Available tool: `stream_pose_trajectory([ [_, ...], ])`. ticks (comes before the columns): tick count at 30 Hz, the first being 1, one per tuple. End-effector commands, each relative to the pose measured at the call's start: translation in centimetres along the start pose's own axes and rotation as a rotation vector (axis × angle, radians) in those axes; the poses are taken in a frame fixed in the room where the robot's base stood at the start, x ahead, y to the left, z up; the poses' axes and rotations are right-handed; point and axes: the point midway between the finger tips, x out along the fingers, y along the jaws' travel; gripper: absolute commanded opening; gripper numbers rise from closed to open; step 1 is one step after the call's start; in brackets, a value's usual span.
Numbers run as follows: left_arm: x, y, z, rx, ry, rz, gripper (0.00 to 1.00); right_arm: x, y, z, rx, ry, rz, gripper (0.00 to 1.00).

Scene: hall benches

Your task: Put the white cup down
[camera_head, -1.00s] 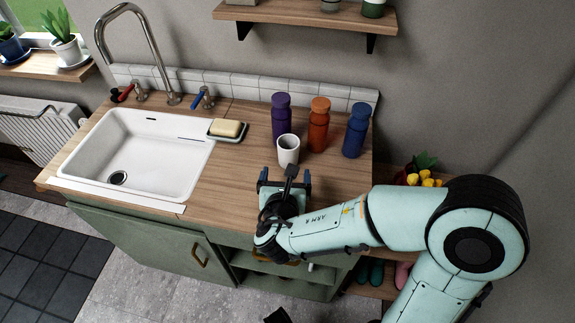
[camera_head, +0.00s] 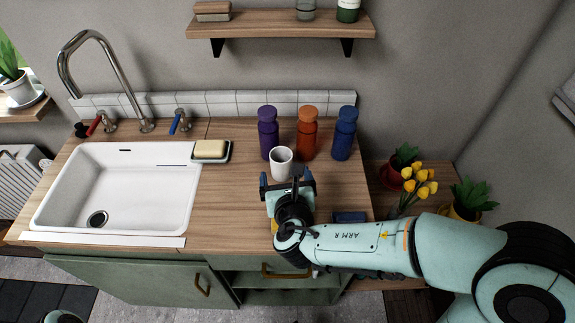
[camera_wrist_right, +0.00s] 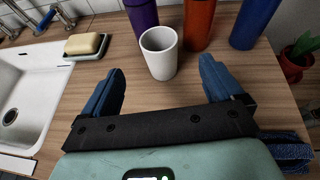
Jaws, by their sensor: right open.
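The white cup (camera_head: 281,163) stands upright on the wooden counter (camera_head: 235,215), in front of the purple and orange bottles. It also shows in the right wrist view (camera_wrist_right: 159,53), just beyond the fingertips. My right gripper (camera_head: 288,179) is open and empty, with its fingers (camera_wrist_right: 158,85) spread apart on the near side of the cup and not closed on it. My left gripper is not in view.
A purple bottle (camera_head: 268,133), an orange bottle (camera_head: 307,133) and a blue bottle (camera_head: 344,133) stand behind the cup. A soap dish (camera_head: 227,153) with soap (camera_head: 209,149) and a white sink (camera_head: 115,190) are to the left. A dark blue item (camera_head: 349,217) lies front right.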

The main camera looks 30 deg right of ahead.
Motion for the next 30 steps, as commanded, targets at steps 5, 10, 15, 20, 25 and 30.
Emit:
stream_pose_trajectory([
  [5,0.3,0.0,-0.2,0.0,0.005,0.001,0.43,3.8,-0.1,-0.3,0.0,0.004,-0.004,0.94],
  [10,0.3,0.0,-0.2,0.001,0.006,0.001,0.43,6.1,-0.1,-0.2,0.001,0.003,-0.002,0.94],
  [15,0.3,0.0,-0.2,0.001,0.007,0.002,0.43,7.1,-0.1,-0.2,0.0,0.002,-0.003,0.94],
  [20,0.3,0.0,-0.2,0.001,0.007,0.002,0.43,9.5,0.0,-0.6,0.0,0.004,-0.004,0.94],
  [25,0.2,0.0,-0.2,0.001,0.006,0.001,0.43,11.5,0.1,-0.6,0.001,0.002,-0.002,0.94],
  [30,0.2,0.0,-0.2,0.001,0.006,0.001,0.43,11.9,0.1,-0.6,0.0,0.001,-0.002,0.94],
])
